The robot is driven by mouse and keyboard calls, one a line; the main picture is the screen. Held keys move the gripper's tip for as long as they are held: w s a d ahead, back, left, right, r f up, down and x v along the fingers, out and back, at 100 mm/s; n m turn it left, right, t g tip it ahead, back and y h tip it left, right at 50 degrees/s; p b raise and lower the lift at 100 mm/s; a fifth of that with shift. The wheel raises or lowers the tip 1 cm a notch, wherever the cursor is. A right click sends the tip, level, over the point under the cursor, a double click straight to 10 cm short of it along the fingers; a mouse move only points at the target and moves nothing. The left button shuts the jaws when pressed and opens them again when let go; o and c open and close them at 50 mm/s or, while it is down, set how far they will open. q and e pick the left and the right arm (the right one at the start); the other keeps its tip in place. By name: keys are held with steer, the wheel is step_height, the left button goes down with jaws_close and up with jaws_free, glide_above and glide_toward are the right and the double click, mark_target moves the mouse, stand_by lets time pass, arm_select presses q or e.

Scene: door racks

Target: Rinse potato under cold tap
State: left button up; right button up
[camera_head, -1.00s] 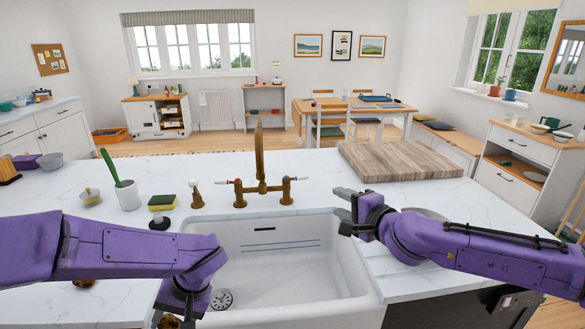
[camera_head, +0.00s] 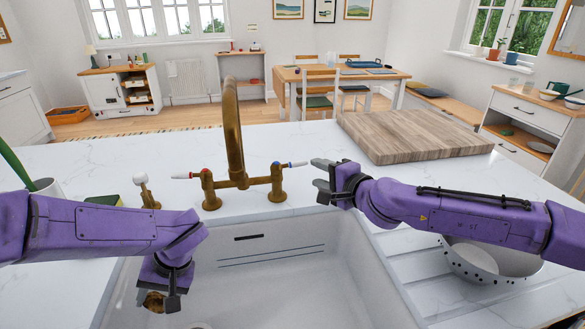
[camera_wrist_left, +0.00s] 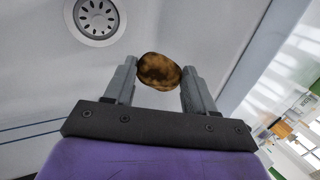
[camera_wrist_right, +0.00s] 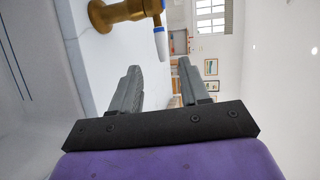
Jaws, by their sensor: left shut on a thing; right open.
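A brown potato (camera_wrist_left: 159,71) is between the fingers of my left gripper (camera_wrist_left: 158,80), which is shut on it. In the head view the potato (camera_head: 154,302) hangs over the left part of the white sink (camera_head: 290,285). The brass tap (camera_head: 233,135) stands behind the sink, with a red-marked handle (camera_head: 190,175) on the left and a blue-marked handle (camera_head: 290,165) on the right. My right gripper (camera_head: 322,178) is open and empty, just right of the blue-marked handle. The blue-marked handle also shows in the right wrist view (camera_wrist_right: 160,42), beyond the fingers. No water stream shows.
A wooden board (camera_head: 415,133) lies on the counter at the back right.

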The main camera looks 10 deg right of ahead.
mark_target(300, 165)
arm_select(q)
steer(key=shift+r+p, duration=0.65)
arm_select(e)
steer(key=x, duration=1)
steer(key=shift+w+a, duration=0.25)
steer(key=shift+w, duration=0.05)
arm_select(q)
steer(key=shift+s+r, duration=0.1)
steer(key=shift+s, duration=0.1)
arm_select(e)
steer(key=shift+w+a, duration=0.15)
steer(key=shift+w, duration=0.15)
steer(key=shift+f, duration=0.1)
jaws_close()
